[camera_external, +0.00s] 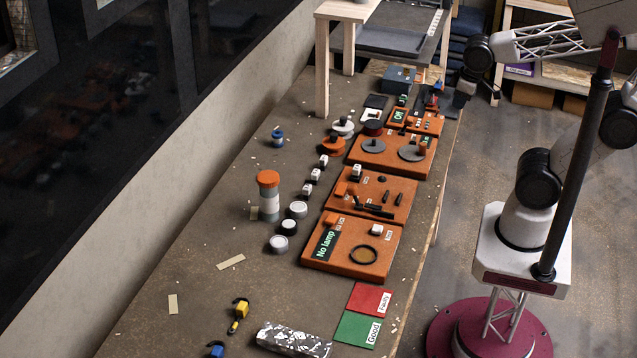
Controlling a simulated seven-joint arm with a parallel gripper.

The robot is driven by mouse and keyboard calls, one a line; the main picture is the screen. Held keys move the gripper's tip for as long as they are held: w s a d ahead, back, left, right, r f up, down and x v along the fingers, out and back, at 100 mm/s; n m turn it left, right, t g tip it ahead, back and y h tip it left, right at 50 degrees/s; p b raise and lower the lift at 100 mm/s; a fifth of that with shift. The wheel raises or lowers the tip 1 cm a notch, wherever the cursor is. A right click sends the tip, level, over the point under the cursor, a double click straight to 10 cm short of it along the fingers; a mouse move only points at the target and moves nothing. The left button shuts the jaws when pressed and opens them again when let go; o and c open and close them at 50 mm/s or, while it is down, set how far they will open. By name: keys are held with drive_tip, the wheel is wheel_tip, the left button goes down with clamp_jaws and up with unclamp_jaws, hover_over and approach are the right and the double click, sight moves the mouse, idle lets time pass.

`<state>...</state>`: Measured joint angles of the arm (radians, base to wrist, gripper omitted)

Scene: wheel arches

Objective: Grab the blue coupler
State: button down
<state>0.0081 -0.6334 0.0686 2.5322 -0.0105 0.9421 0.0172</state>
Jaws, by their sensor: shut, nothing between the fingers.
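A small blue piece (215,350) with a dark hooked part lies at the bottom edge of the picture, partly cut off. It resembles the yellow piece with a black hook (240,311) just beyond it. A blue and white round piece (277,138) stands farther back, left of the orange boards. I cannot tell for sure which blue piece is the coupler. My gripper (460,99) is small in the view, above the far right edge of the table. It is shut and empty, far from both blue pieces.
Orange boards with mounted parts (340,262) line the table's right side. Red (370,298) and green (358,330) cards and a speckled block (293,340) lie in front. An orange-topped cylinder (268,195) stands mid-table. The table's left side is mostly clear, beside a wall.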

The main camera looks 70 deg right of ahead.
drive_tip(key=c, duration=0.5)
unclamp_jaws()
drive_tip(key=n+g+h, duration=0.1)
drive_tip(key=n+h, duration=1)
drive_tip(key=n, duration=0.5)
hover_over(278, 139)
drive_tip(key=s, duration=1.1)
wheel_tip(278, 139, down, 15)
drive_tip(key=w+a+f+n, duration=0.1)
drive_tip(key=w+f+n, duration=0.1)
drive_tip(key=w+f, duration=0.1)
drive_tip(key=w+a+f+n+t+h, duration=0.1)
drive_tip(key=w+a+f, duration=0.1)
drive_tip(key=w+f, duration=0.1)
drive_tip(key=w+a+f+n+t, duration=0.1)
drive_tip(key=w+f+n, duration=0.1)
drive_tip(key=w+f, duration=0.1)
drive_tip(key=shift+w+a+f+n+h, duration=0.15)
drive_tip(key=shift+w+f+h, duration=0.05)
drive_tip(key=shift+f, duration=0.25)
drive_tip(key=shift+w+a+f+n+h, duration=0.15)
drive_tip(key=shift+f+h, duration=0.05)
drive_tip(key=shift+f, duration=0.25)
